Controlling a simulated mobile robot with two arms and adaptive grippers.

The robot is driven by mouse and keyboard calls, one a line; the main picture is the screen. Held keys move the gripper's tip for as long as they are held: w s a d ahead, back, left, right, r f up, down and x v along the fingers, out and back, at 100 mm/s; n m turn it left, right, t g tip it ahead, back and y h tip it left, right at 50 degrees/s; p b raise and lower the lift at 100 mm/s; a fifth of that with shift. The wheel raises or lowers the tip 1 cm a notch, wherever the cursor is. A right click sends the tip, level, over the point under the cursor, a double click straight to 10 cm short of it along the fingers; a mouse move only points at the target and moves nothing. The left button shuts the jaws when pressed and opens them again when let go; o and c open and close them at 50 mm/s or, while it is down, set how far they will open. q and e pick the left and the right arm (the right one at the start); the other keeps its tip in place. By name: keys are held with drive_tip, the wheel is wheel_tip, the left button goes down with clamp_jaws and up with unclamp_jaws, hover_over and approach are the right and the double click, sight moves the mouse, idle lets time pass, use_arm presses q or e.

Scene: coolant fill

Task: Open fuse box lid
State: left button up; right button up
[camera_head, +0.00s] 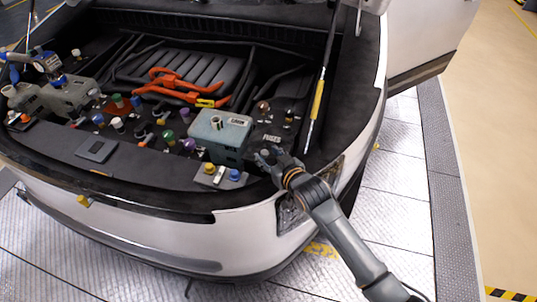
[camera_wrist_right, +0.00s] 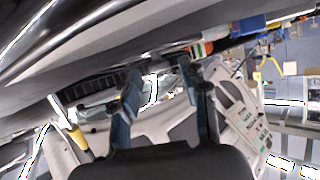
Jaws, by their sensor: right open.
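The fuse box (camera_head: 269,138) is a dark box with a "FUSES" label on its top, at the right front of the engine bay in the head view. Its lid looks closed. My right gripper (camera_head: 266,156) is at the near edge of the fuse box; I cannot tell whether it touches it. In the right wrist view the right gripper (camera_wrist_right: 162,82) has its two fingers apart with nothing held between them.
A grey-green box (camera_head: 220,132) stands close left of the fuse box. Several coloured caps and red-orange handles (camera_head: 180,85) fill the bay. A yellow-marked prop rod (camera_head: 318,98) rises at the right. The front bumper (camera_head: 150,235) lies below the bay.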

drive_tip(key=shift+w+a+f, duration=0.1)
drive_tip(key=shift+w, duration=0.1)
clamp_jaws()
idle(0.3)
